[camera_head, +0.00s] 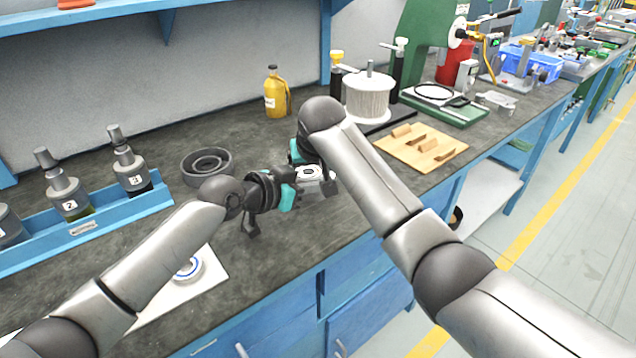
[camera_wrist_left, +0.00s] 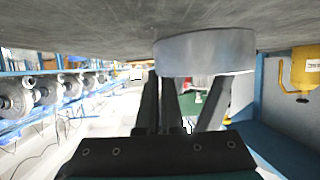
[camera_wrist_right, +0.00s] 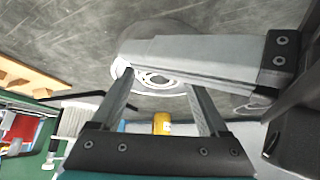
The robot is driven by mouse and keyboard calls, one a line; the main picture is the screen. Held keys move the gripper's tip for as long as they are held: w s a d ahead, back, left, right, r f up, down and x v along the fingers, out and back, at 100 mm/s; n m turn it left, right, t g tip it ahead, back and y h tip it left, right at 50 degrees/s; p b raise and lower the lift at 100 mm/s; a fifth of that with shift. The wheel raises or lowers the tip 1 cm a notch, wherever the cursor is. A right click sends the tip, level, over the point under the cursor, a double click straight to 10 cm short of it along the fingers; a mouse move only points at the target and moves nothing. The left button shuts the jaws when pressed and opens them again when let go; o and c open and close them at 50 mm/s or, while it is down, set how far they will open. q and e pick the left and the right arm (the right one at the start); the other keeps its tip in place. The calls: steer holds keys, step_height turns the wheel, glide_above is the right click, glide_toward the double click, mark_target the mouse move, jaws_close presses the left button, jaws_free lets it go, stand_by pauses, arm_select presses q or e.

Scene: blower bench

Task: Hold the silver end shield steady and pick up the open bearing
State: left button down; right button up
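The silver end shield (camera_head: 310,172) sits low over the bench between my two grippers. Its pale round face with a central ring shows in the right wrist view (camera_wrist_right: 160,80). A silver rim (camera_wrist_left: 205,54) shows beyond the fingers in the left wrist view. My left gripper (camera_head: 297,186) is at the shield's left side, one finger crossing its edge; its grip is partly hidden. My right gripper (camera_wrist_right: 160,90) is above the shield, fingers apart. A bearing with a blue ring (camera_head: 187,268) lies on the white sheet, apart from both grippers; I cannot tell if it is the open one.
A dark round dish (camera_head: 207,165) stands behind my left arm. A blue rack (camera_head: 90,230) with numbered bottles is at left. A yellow bottle (camera_head: 276,95), a white spool (camera_head: 368,98) and a wooden board (camera_head: 430,150) stand behind and right. My right arm crosses the front edge.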

steer(key=c, duration=0.7)
steer(key=o, duration=1.2)
steer(key=v, duration=1.2)
